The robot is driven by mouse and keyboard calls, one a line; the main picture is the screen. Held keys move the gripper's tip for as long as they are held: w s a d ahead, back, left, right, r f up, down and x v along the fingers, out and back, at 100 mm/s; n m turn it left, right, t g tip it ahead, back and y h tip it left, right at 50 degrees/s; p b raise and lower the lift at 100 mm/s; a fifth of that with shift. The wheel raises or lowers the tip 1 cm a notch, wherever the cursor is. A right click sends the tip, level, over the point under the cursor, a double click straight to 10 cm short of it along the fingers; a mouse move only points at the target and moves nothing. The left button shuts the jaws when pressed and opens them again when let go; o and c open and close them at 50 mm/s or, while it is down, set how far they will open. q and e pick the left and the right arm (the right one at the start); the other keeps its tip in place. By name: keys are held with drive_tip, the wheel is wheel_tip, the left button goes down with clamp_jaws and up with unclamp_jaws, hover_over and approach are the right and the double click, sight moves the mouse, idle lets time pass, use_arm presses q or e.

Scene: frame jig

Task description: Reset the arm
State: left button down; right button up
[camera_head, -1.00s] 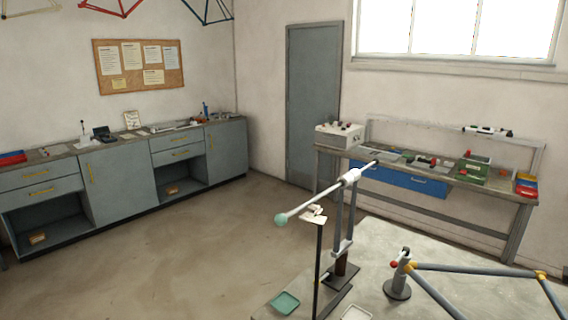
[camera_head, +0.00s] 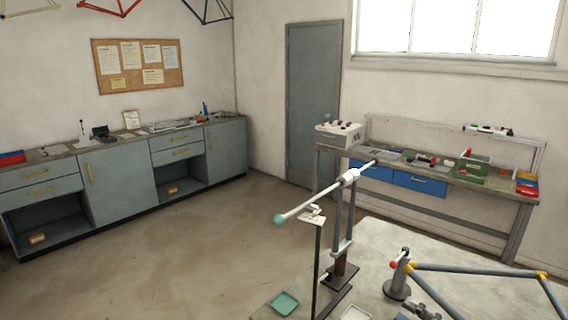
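My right gripper (camera_head: 420,311) shows only as a small dark and grey shape at the bottom edge, over the near table. Most of it is cut off, and I cannot tell whether its fingers are open or shut. It looks clear of the frame parts. My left gripper is not in view. A pale rod (camera_head: 318,196) with a teal ball (camera_head: 279,219) at its near end passes through a white clamp (camera_head: 349,176) on a grey upright. A thin black stand (camera_head: 317,265) with a white top stands under the rod.
The near table (camera_head: 385,240) carries a grey post (camera_head: 397,288) joined to blue-grey tubes (camera_head: 480,270) with yellow joints. A workbench (camera_head: 480,185) stands behind; cabinets (camera_head: 120,170) line the left wall.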

drive_tip(key=s+f+m+h, duration=0.2)
drive_tip(key=f+m+h, duration=0.5)
drive_tip(key=m, duration=0.2)
drive_tip(key=s+f+m+h, duration=0.3)
drive_tip(key=f+m+h, duration=0.3)
drive_tip(key=m, duration=0.3)
drive_tip(key=s+a+f+m+g, duration=0.2)
drive_tip(key=s+g, duration=0.1)
drive_tip(key=s, duration=0.4)
drive_tip(key=s+a+f+m+g+h, duration=0.1)
drive_tip(key=s+f+m+g, duration=0.25)
drive_tip(key=s, duration=0.25)
drive_tip(key=s+a+f+m+g, duration=0.2)
drive_tip(key=s+g, duration=0.2)
drive_tip(key=s, duration=0.3)
wheel_tip(320, 180, down, 36)
drive_tip(key=s+f+g+b, duration=0.1)
drive_tip(key=b, duration=1.1)
drive_tip(key=s+d+f+b, duration=0.1)
drive_tip(key=s+f+b, duration=0.4)
drive_tip(key=f, duration=0.8)
drive_tip(key=s+d+f+g+b, duration=0.1)
drive_tip(key=s+f+b, duration=0.4)
drive_tip(key=s+f, duration=0.7)
wheel_tip(320, 180, down, 2)
drive_tip(key=shift+s+d+n, duration=0.2)
drive_tip(key=shift+d+n, duration=0.25)
drive_tip(key=shift+d, duration=0.15)
